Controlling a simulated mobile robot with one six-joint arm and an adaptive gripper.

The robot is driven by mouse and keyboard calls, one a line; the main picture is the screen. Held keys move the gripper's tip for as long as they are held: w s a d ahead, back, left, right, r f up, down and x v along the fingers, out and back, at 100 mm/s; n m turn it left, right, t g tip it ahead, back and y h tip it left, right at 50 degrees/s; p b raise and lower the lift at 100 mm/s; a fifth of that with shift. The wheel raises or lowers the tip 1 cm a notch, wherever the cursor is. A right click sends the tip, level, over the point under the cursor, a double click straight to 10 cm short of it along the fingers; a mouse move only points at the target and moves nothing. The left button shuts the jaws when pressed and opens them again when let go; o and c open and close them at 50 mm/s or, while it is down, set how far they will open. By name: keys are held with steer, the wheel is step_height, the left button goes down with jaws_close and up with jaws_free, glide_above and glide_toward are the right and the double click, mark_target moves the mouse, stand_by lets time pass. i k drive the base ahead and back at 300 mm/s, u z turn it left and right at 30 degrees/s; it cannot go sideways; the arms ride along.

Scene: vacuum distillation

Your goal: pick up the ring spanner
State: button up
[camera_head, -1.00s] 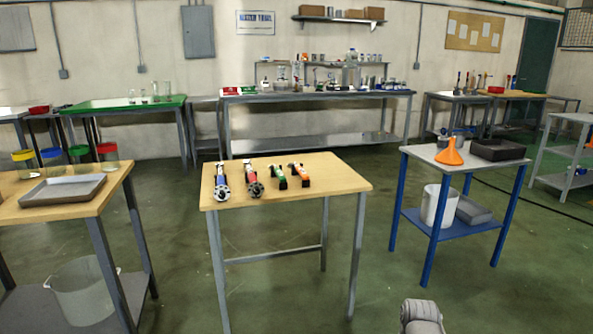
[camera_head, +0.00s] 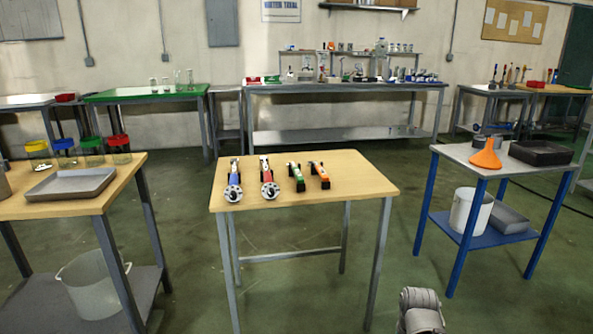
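Several tools lie side by side on a wooden-topped table (camera_head: 345,190) in front of me. From left to right they are a blue one (camera_head: 233,177), a red one (camera_head: 267,175), a green one (camera_head: 295,174) and an orange one (camera_head: 319,174). The blue and red ones have round, ring-like metal ends toward me. The green and orange ones end in dark blocks. They are too small to tell which, if any, is the ring spanner. A grey part of my arm shows at the bottom edge; my gripper is not in view.
A left table carries a grey tray (camera_head: 68,193) and several colour-lidded jars. A blue-legged trolley (camera_head: 452,151) at right holds an orange funnel (camera_head: 486,153) and a black tray (camera_head: 541,158). Open green floor lies between the tables. Benches with glassware line the back wall.

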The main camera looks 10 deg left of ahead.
mark_target(299, 178)
steer(key=u, duration=0.2)
steer(key=i, duration=0.4)
steer(key=u, duration=0.5)
